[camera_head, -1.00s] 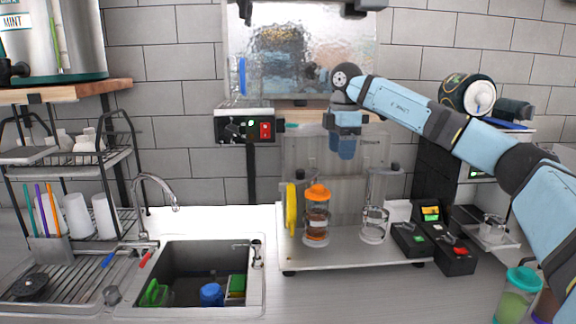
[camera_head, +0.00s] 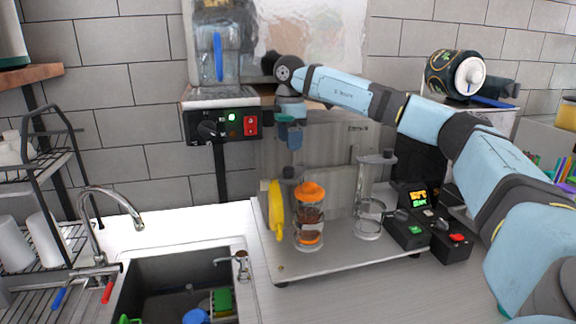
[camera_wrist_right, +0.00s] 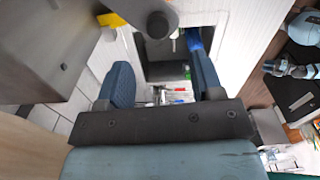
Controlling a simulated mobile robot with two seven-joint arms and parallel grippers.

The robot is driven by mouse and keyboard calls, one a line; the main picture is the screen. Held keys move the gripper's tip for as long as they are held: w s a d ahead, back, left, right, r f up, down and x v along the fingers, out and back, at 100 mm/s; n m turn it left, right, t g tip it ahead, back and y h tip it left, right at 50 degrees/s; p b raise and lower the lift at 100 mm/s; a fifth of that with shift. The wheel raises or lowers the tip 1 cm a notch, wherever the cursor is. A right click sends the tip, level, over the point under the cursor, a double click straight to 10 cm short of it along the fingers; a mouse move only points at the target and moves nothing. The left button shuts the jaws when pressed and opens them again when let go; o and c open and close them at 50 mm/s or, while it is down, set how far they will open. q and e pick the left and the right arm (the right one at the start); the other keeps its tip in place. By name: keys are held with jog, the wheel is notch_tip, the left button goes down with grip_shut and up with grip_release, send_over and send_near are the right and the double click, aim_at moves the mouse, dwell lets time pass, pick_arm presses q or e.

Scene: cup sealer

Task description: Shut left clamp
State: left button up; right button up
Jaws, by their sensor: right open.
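The cup sealer (camera_head: 335,257) stands on the counter with two clamp stations. The left clamp has a dark knob (camera_head: 289,172) just behind a cup with an orange lid (camera_head: 311,192). A dark round knob also shows in the right wrist view (camera_wrist_right: 157,24); I cannot tell which clamp it belongs to. The right clamp (camera_head: 389,155) stands beside a clear, empty-looking holder. My right gripper (camera_head: 289,138) hangs above the left clamp, pointing down, apart from its knob. Its two blue fingers are spread with nothing between them in the wrist view (camera_wrist_right: 163,85). My left gripper is out of sight.
A yellow handle-like part (camera_head: 275,208) stands left of the cup. The sink (camera_head: 175,272) lies lower left. Control boxes with buttons (camera_head: 440,238) sit to the right.

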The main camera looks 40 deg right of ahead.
aim_at(289, 168)
notch_tip(289, 168, down, 8)
jog(key=shift+w+r+p, duration=0.1)
jog(key=shift+r+p, duration=0.1)
jog(key=shift+p, duration=0.5)
jog(key=shift+w+f, duration=0.1)
jog(key=shift+f, duration=0.6)
jog(key=shift+r, duration=0.1)
grip_shut()
